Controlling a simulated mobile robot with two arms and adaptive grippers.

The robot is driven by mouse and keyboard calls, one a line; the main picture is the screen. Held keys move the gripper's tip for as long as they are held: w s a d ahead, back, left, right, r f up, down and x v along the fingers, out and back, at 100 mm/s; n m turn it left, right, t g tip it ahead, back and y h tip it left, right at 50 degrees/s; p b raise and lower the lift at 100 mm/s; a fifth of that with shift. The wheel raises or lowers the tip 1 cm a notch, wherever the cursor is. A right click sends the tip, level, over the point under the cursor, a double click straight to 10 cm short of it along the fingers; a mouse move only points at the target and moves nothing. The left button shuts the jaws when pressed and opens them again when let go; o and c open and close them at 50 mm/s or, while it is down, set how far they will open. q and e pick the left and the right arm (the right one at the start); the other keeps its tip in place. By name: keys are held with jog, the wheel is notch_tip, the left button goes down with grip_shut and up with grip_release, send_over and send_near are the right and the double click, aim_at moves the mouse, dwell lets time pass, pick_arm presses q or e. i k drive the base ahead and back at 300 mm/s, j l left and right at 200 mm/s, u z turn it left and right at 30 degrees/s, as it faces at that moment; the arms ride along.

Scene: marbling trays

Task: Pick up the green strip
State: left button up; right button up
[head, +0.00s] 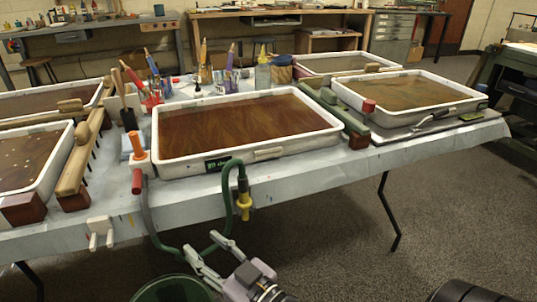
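A long green strip (343,114) lies lengthwise on the covered table, between the middle tray (160,132) and the right tray (387,129). A dark red block is at its near end. A small flat green piece (472,117) also lies beside the right tray's front corner; I cannot tell for certain which one the task names. My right gripper (200,243) is at the bottom centre, in front of and below the table edge. My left gripper is not in view.
A green hose (233,178) with a yellow nozzle hangs over the table's front edge near my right gripper. A green bucket (150,292) stands below it. A white clip (100,232) hangs at the edge. Brush pots and bottles stand behind the middle tray.

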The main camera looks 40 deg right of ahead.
aim_at(327, 99)
jog(key=z, duration=1.5)
jog(key=u, duration=2.15)
jog(key=z, duration=2.15)
jog(key=i+l+u, duration=0.15)
jog(key=l+u, duration=0.2)
jog(key=i+l+u, duration=0.1)
jog(key=l+u, duration=0.25)
jog(key=j, duration=0.1)
